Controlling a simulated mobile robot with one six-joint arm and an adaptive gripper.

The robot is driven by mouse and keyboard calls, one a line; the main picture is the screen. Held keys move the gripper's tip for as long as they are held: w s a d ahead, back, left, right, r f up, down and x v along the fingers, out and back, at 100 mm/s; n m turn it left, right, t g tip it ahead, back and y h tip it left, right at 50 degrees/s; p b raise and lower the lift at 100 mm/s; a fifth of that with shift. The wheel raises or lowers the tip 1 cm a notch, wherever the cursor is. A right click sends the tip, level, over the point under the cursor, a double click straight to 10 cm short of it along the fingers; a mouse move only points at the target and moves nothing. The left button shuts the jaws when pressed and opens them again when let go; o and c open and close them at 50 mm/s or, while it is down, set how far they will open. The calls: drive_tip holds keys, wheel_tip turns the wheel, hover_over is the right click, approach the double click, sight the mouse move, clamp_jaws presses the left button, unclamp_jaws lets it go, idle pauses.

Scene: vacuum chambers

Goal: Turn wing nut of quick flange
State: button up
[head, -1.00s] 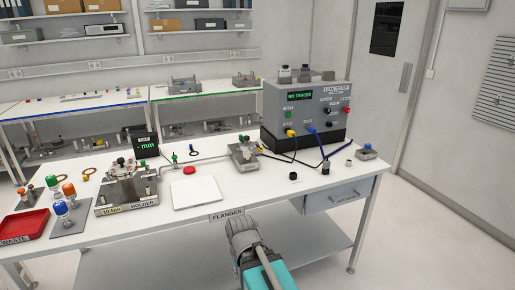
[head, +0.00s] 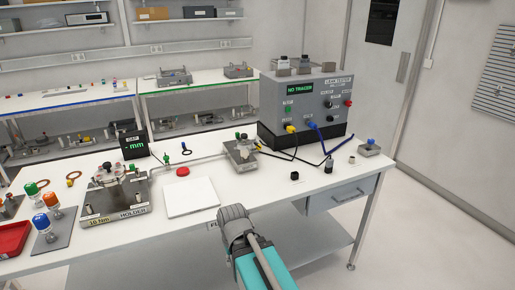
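A clamped flange assembly with dark knobs or nuts on top (head: 108,174) sits on the metal fixture labelled "10 Nm HOLDER" (head: 130,212) at the bench's left. A smaller metal fixture (head: 240,153) with a dark-topped fitting stands mid-bench, in front of the leak tester. I cannot make out which part is the wing nut at this size. A teal and grey part of my arm reaches up from the bottom middle, in front of the bench's front edge. No gripper fingers show. The arm part is apart from both fixtures in the picture.
The leak tester (head: 305,110) reads "NO TRACER"; its cables lie across the bench. A white plate (head: 190,197), red button (head: 183,171), gap display (head: 135,146), colour-capped parts and red waste tray (head: 10,240) are on the bench. Its front right is mostly clear.

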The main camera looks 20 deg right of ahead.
drive_tip(key=shift+d, duration=0.1)
drive_tip(key=shift+d, duration=0.3)
idle(0.3)
